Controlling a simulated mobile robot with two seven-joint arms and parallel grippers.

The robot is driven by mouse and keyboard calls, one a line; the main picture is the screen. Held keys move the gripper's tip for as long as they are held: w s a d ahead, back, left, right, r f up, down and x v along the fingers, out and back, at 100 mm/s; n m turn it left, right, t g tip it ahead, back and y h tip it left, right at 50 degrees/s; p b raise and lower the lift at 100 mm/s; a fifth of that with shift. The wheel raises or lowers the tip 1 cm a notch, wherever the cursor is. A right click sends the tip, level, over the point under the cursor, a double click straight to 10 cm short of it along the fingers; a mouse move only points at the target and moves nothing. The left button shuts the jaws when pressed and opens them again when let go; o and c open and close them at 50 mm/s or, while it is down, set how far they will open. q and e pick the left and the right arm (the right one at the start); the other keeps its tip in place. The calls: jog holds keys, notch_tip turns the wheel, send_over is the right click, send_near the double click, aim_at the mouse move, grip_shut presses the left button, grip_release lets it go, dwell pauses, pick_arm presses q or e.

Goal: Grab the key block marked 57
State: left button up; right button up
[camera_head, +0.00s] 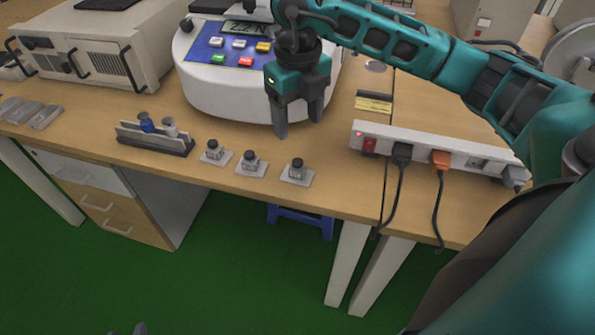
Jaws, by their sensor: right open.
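Three small key blocks stand in a row on flat light plates near the front edge of the wooden table: a left one (214,152), a middle one (251,163) and a right one (297,172). Their markings are too small to read, so I cannot tell which is 57. My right gripper (298,127) is open and empty, fingers pointing down, in front of the white round machine. In the picture it is above the right key block and apart from it. A grey tip at the bottom edge seems to be my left gripper (138,328); its jaws are mostly out of frame.
The white machine (205,85) with coloured buttons stands behind the blocks. A grey rack (155,143) with blue and white pieces is to their left. A white power strip (440,150) with plugs and hanging cables lies to the right. The table (235,185) ends just in front.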

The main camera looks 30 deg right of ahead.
aim_at(297, 161)
jog(key=f, duration=0.6)
jog(key=f+b, duration=0.1)
jog(key=f, duration=0.5)
jog(key=shift+s+a+f, duration=0.1)
jog(key=shift+a, duration=0.1)
jog(key=shift+c, duration=0.2)
jog(key=c, duration=1)
jog(key=shift+c, duration=0.2)
